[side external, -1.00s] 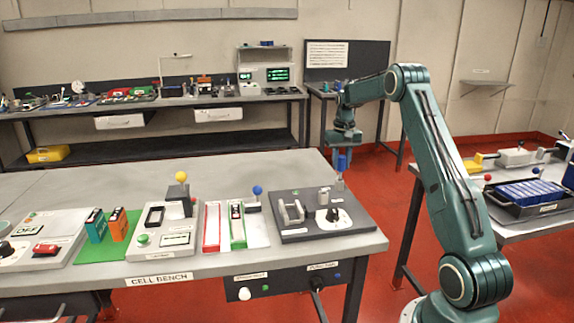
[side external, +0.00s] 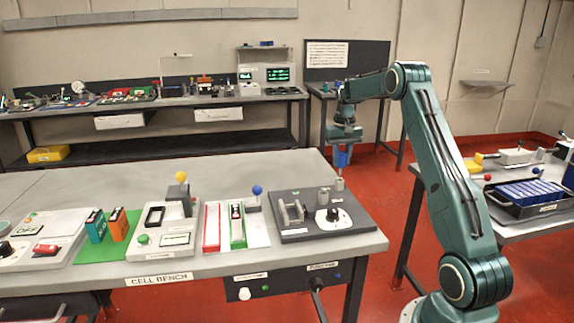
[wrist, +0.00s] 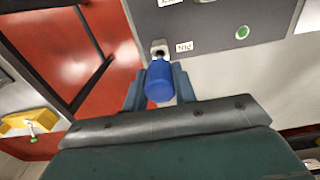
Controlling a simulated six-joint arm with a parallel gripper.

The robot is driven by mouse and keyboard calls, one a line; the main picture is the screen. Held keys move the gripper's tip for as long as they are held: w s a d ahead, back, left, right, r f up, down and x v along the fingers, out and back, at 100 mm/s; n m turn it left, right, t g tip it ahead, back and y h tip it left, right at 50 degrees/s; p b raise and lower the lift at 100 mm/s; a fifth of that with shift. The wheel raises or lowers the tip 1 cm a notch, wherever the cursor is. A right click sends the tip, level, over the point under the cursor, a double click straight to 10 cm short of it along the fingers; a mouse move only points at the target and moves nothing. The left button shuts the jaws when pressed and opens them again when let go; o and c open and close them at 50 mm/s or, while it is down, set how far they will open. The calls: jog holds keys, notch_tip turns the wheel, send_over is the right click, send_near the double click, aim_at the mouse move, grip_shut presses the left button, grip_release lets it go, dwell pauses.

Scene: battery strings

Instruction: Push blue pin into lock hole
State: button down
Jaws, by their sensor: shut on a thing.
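The blue pin (side external: 342,159) is held upright between the fingers of my gripper (side external: 342,152), above the right back corner of the dark grey fixture plate (side external: 293,236). In the wrist view the pin (wrist: 160,80) sits between both fingers (wrist: 160,90), its round blue end facing the camera. The lock hole (wrist: 159,52) is a dark opening in a small light grey block, just beyond the pin in that view. The grey post (side external: 339,184) below the pin stands apart from it, with a gap showing in the side view. The pin's lower tip is hard to make out.
The fixture plate also carries a grey bracket (side external: 292,212) and a black knob on a white dial (side external: 333,216). A second small post (side external: 324,196) stands close by. The bench's right edge is near the pin. Red floor lies beyond.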

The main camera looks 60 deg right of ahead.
jog(key=shift+r, duration=0.15)
jog(key=shift+r, duration=2.35)
jog(key=a, duration=1)
jog(key=shift+w+a+r, duration=0.3)
jog(key=shift+w+r, duration=0.05)
jog(key=shift+r, duration=0.05)
jog(key=shift+f, duration=0.15)
jog(key=shift+f, duration=2.75)
jog(key=shift+f, duration=1.85)
